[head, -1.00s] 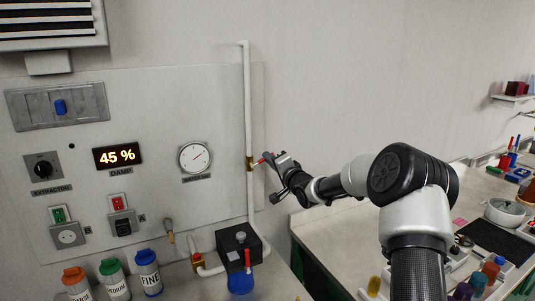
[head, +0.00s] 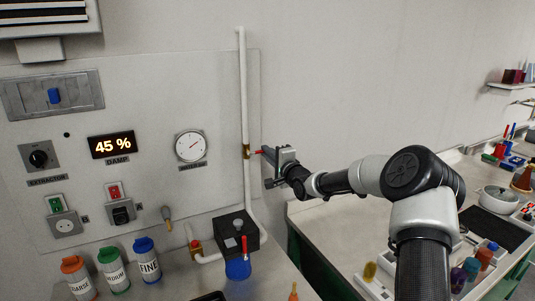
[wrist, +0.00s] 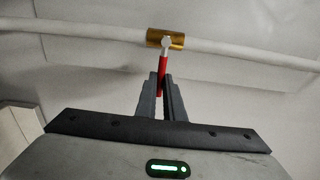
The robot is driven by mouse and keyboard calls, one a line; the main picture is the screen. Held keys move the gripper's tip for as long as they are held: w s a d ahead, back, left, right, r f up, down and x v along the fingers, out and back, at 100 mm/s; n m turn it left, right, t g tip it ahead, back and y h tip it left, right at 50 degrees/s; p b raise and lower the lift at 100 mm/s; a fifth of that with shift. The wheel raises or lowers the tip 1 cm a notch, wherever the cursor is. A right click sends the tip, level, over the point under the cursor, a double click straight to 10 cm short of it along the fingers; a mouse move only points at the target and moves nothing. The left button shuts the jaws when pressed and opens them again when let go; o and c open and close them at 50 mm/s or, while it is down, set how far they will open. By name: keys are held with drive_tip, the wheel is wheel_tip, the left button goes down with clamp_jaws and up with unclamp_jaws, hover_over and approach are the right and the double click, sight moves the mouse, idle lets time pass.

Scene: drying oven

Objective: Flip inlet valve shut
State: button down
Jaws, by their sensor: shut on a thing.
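A brass valve (head: 246,151) sits on the white vertical pipe (head: 243,90) at the right edge of the wall panel. Its red lever (head: 257,152) sticks out to the right, roughly square to the pipe. My gripper (head: 266,151) is right of the valve, shut on the lever's outer end. In the wrist view, the brass valve (wrist: 155,38) and red lever (wrist: 163,65) show ahead, and my gripper's fingers (wrist: 162,80) close around the lever's near end. The lever also looks about square to the pipe there.
Below the valve are a black box (head: 236,228), a blue container (head: 238,268) and a second brass fitting (head: 195,247) with a red top. Labelled bottles (head: 147,262) stand at the lower left. The wall right of my gripper is clear.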

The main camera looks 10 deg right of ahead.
drive_tip(key=shift+f, duration=0.1)
drive_tip(key=c, duration=1.9)
unclamp_jaws()
drive_tip(key=shift+o, duration=0.2)
drive_tip(key=shift+s, duration=0.1)
drive_tip(key=b+v, duration=0.1)
drive_tip(key=v, duration=1.6)
drive_tip(key=shift+b, duration=0.35)
drive_tip(key=shift+s, duration=0.1)
